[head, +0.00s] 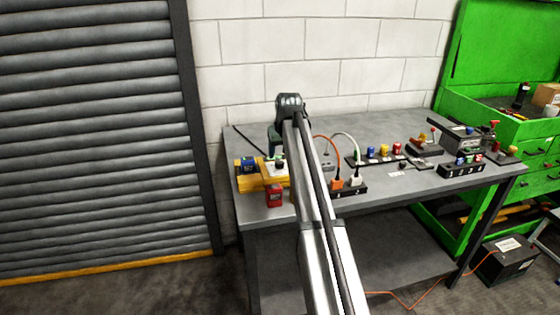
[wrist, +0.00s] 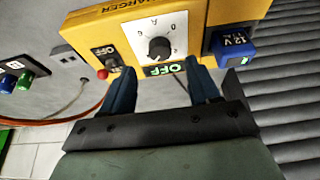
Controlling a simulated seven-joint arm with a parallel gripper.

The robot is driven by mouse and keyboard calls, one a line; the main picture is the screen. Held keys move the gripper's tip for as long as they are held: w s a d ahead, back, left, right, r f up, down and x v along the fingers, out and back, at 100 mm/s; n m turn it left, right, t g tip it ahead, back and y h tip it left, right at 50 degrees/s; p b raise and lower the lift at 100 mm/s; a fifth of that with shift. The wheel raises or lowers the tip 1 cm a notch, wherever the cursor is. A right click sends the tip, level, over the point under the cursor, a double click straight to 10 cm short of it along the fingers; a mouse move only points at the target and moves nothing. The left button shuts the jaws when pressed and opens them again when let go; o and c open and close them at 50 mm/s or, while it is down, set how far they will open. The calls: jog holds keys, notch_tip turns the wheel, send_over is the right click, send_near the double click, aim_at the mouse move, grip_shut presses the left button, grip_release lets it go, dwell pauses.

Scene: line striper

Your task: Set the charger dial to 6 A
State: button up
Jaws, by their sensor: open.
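The yellow charger (wrist: 100,22) fills the top of the wrist view and shows on the table in the head view (head: 248,185). Its dial (wrist: 159,48) is a round black knob on a white plate with dark marks. The marks are too small to read surely, so I cannot tell the setting. A green OFF label (wrist: 165,70) sits beside the plate. My gripper (wrist: 160,77) is open and empty, its blue fingers pointing at the charger on either side of the dial's line, and the knob shows beyond the fingertips. In the head view my arm hides the fingers.
A blue 12 V block (wrist: 236,46) is close to one finger; a second OFF label (wrist: 107,56) with a red button (wrist: 102,74) is near the other. A red item (head: 273,197) stands before the charger. Cables with plugs (head: 337,184) and several coloured parts lie right on the table (head: 420,185).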

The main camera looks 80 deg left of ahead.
aim_at(280, 162)
jog(key=shift+x, duration=2.9)
jog(key=c, duration=1)
